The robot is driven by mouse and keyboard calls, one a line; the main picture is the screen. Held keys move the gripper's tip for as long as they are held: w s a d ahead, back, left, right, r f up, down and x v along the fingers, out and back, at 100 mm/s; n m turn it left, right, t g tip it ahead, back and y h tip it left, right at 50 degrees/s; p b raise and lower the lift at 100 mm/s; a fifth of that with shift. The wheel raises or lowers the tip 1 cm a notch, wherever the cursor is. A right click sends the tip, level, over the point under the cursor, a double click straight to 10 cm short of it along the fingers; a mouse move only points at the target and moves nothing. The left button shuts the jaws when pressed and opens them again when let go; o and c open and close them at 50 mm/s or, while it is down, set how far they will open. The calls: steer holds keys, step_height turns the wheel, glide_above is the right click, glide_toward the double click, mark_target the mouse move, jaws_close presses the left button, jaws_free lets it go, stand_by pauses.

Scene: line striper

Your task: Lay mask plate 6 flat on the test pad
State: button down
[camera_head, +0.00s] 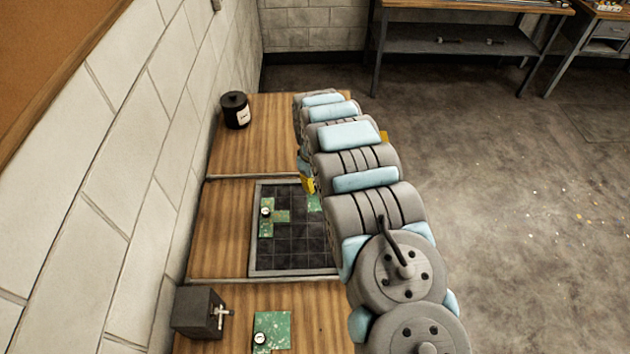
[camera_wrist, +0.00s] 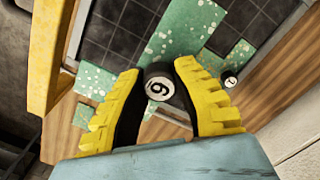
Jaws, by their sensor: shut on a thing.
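In the wrist view my gripper (camera_wrist: 160,75) is shut on the dark round knob of mask plate 6 (camera_wrist: 185,28). The knob's label reads as 6 or 9 from this angle. The plate is green with pale speckles, partly hidden by the knob and fingers. It overlaps the dark gridded test pad (camera_wrist: 110,40) and looks roughly parallel to it; I cannot tell whether it touches. In the head view the framed pad (camera_head: 300,255) lies on a wooden bench, and my arm hides its right side. My gripper shows only as a yellow bit (camera_head: 308,180).
Another green plate (camera_head: 281,216) with a knob lies on the pad's left side. A further green plate (camera_head: 277,325) lies on the near bench section. A dark block with a cross handle (camera_head: 198,312) stands near the wall, and a black jar (camera_head: 235,110) stands at the back.

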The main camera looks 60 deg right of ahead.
steer(key=b, duration=0.7)
glide_above(315, 216)
steer(key=shift+f, duration=6.6)
steer(key=shift+p, duration=0.45)
steer(key=shift+f+b, duration=0.4)
steer(key=shift+f, duration=0.2)
steer(key=shift+f, duration=0.1)
steer(key=shift+f+b, duration=0.3)
steer(key=shift+c, duration=2.3)
jaws_free()
steer(key=shift+r, duration=0.2)
